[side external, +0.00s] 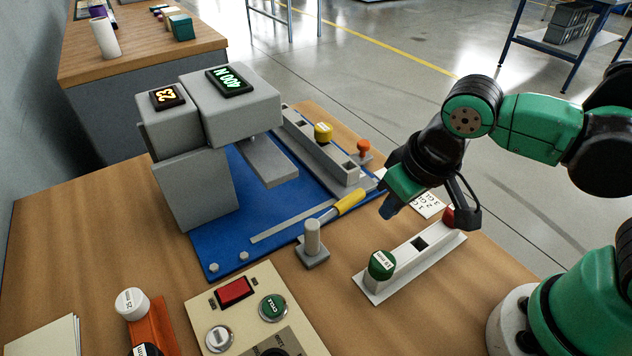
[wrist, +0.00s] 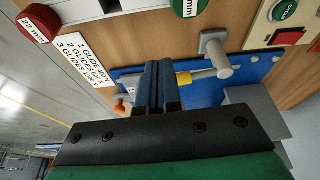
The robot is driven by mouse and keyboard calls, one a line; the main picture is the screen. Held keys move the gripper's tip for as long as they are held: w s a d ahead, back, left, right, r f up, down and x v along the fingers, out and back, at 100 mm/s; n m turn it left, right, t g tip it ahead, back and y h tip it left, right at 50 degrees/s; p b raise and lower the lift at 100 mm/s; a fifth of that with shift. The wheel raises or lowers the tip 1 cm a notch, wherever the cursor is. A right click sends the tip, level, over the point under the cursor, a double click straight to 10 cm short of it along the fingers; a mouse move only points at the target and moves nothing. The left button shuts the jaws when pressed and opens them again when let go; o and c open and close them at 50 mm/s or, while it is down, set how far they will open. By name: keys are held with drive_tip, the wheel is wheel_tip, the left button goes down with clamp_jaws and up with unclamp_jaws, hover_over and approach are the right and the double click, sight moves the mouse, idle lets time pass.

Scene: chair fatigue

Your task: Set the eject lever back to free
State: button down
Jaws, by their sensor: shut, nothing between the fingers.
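A grey lever with a yellow grip (side external: 349,201) lies along the front of the blue base plate (side external: 215,262), its grip end toward the right. It is probably the eject lever; I see no readable label on it. In the wrist view the yellow grip (wrist: 183,79) shows just right of my fingers, partly hidden. My gripper (side external: 388,210) is shut and empty, its fingers pointing down, to the right of the yellow grip and apart from it in the side view. In the wrist view my gripper (wrist: 157,68) shows its two blue fingers side by side.
A grey post (side external: 312,238) stands in front of the lever. An orange knob (side external: 363,147) and a grey rail with a yellow cap (side external: 323,132) are behind it. A white rack (side external: 402,262) holds green and red capped pieces. A control panel (side external: 250,310) stands front left.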

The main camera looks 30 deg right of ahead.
drive_tip(key=v, duration=0.8)
drive_tip(key=shift+d+r, duration=0.1)
drive_tip(key=shift+d, duration=0.05)
drive_tip(key=w+d+f+t, duration=0.3)
drive_tip(key=w+d, duration=0.2)
drive_tip(key=d, duration=0.2)
drive_tip(key=shift+w+d+m+t, duration=0.2)
drive_tip(key=shift+w+m+t, duration=0.1)
drive_tip(key=shift+t, duration=0.1)
